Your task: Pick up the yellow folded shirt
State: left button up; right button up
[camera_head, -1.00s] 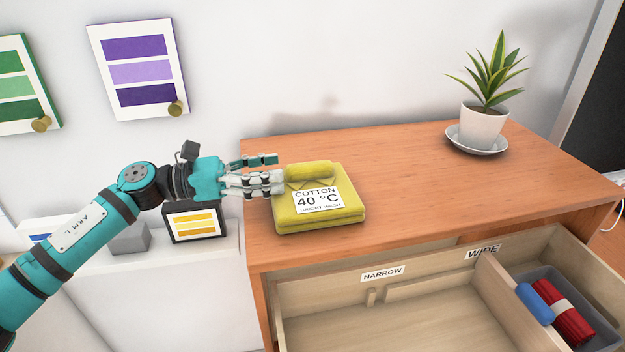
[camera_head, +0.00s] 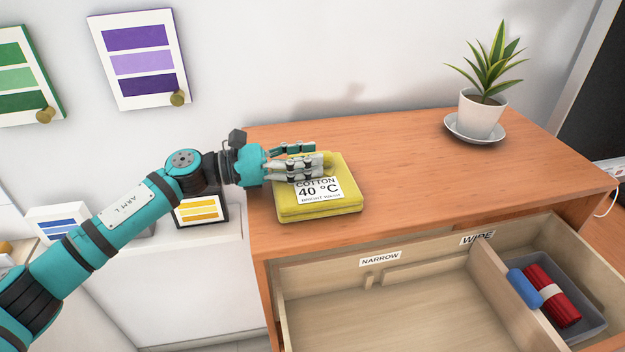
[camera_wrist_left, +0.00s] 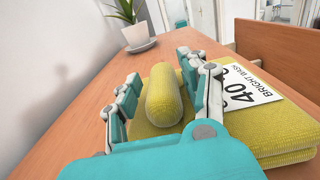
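The yellow folded shirt (camera_head: 290,212) lies on the wooden dresser top near its left end. It carries a white label reading "COTTON 40 °C" and has a rolled part on top. My left gripper (camera_head: 322,165) is over the back of the shirt, reaching in from the left. In the left wrist view the rolled part (camera_wrist_left: 163,98) lies between the spread fingers of my left gripper (camera_wrist_left: 160,85), with a visible gap at the left finger. The fingers look open. In that view the label is partly hidden by the right finger. My right gripper is not in view.
A potted plant (camera_head: 482,115) on a saucer stands at the back right of the dresser top (camera_head: 400,165). The middle of the top is clear.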

pick_arm(q)
grip_shut()
jog(key=shift+r, duration=0.15)
